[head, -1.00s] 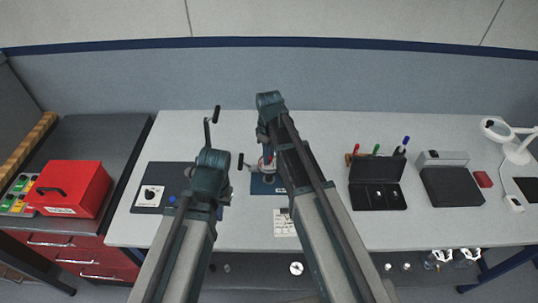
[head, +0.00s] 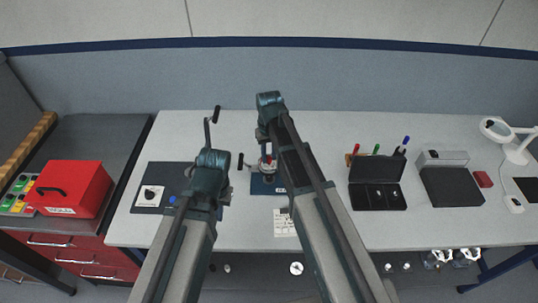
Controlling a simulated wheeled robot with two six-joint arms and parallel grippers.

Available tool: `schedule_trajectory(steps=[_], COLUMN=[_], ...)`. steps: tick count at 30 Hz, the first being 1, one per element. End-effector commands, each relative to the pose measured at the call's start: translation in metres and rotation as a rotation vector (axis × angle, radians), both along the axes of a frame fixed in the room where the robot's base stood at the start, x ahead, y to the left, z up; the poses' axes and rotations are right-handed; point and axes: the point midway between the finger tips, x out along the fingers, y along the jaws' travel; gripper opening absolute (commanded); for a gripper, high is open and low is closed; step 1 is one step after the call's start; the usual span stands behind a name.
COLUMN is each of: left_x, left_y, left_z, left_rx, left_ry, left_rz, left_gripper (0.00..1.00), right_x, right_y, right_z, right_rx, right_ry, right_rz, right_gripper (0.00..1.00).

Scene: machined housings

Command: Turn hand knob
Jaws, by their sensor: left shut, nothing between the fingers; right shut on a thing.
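A small device with red and pale parts (head: 272,167) stands on a dark blue mat (head: 262,188) in the middle of the table. My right gripper (head: 266,152) reaches down over it from above and is shut on a part of it, seemingly the hand knob. The forearm hides much of the device and the grip. A black handle (head: 241,160) on a short metal rod sticks out to its left. A cranked rod with a black grip (head: 216,114) rises behind the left wrist.
A dark mat with a white card (head: 150,196) lies at the left. A white printed sheet (head: 284,229) lies in front of the device. A black open case (head: 377,198), pens and a grey box (head: 450,187) stand at the right. A red toolbox (head: 76,188) is far left.

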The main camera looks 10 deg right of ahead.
Motion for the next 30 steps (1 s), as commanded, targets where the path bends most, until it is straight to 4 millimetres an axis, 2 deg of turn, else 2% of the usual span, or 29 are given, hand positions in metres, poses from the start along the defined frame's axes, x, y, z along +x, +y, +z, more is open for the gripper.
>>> schedule_trajectory(steps=[12, 28, 29, 30], left_x=[0.0, 0.0, 0.0, 0.0], left_y=[0.0, 0.0, 0.0, 0.0], left_z=[0.0, 0.0, 0.0, 0.0], left_rx=[0.0, 0.0, 0.0, 0.0], left_ry=[0.0, 0.0, 0.0, 0.0], left_rz=[0.0, 0.0, 0.0, 0.0], left_gripper=[0.0, 0.0, 0.0, 0.0], right_x=[0.0, 0.0, 0.0, 0.0], right_y=[0.0, 0.0, 0.0, 0.0], right_z=[0.0, 0.0, 0.0, 0.0], right_rx=[0.0, 0.0, 0.0, 0.0], right_ry=[0.0, 0.0, 0.0, 0.0], right_rz=[-0.16, -0.179, -0.179, -0.179], right_gripper=[0.0, 0.0, 0.32, 0.39])
